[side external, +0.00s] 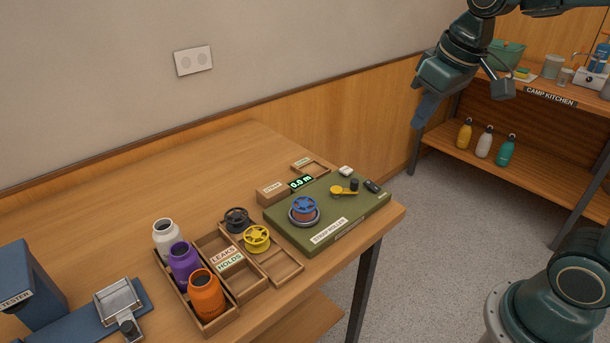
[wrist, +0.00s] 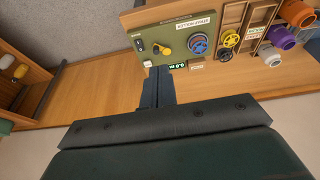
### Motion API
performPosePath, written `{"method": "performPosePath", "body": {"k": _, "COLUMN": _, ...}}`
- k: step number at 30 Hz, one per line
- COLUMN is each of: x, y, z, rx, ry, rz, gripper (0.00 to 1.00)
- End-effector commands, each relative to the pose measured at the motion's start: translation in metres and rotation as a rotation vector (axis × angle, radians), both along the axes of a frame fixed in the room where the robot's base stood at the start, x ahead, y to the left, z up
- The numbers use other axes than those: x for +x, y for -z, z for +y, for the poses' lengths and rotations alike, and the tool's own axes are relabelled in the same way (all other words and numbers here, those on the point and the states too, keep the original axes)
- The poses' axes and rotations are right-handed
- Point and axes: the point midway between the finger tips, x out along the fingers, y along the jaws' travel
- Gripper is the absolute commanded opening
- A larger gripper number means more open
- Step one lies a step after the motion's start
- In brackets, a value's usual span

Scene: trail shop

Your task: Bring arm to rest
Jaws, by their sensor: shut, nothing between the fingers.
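My gripper (side external: 424,110) is raised in the air at the upper right of the side external view, beyond the table's right end and clear of everything on it. Its fingers are together with nothing between them. In the wrist view the closed fingers (wrist: 157,88) show at the middle, with the green strap roller board (wrist: 170,38) beyond them. No object is held.
The wooden table (side external: 130,185) carries the strap roller board (side external: 285,232) with a blue-topped spool (side external: 304,208), a bottle crate (side external: 186,303) and a tester (side external: 30,285). A shelf unit (side external: 490,155) with several bottles stands at the right. Bare floor lies between.

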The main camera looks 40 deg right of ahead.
Motion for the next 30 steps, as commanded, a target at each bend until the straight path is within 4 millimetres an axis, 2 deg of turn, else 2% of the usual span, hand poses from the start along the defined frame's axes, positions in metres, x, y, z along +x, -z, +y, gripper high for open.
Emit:
{"method": "performPosePath", "body": {"k": 3, "x": -0.026, "y": -0.002, "z": 0.006, "rx": 0.003, "ry": -0.002, "rz": -0.035, "gripper": 0.0}}
{"method": "performPosePath", "body": {"k": 15, "x": -0.101, "y": 0.012, "z": 0.018, "rx": 0.015, "ry": -0.005, "rz": -0.133, "gripper": 0.0}}
{"method": "performPosePath", "body": {"k": 21, "x": -0.12, "y": 0.021, "z": 0.02, "rx": 0.02, "ry": -0.005, "rz": -0.161, "gripper": 0.0}}
{"method": "performPosePath", "body": {"k": 30, "x": -0.125, "y": 0.024, "z": 0.021, "rx": 0.021, "ry": -0.005, "rz": -0.168, "gripper": 0.0}}
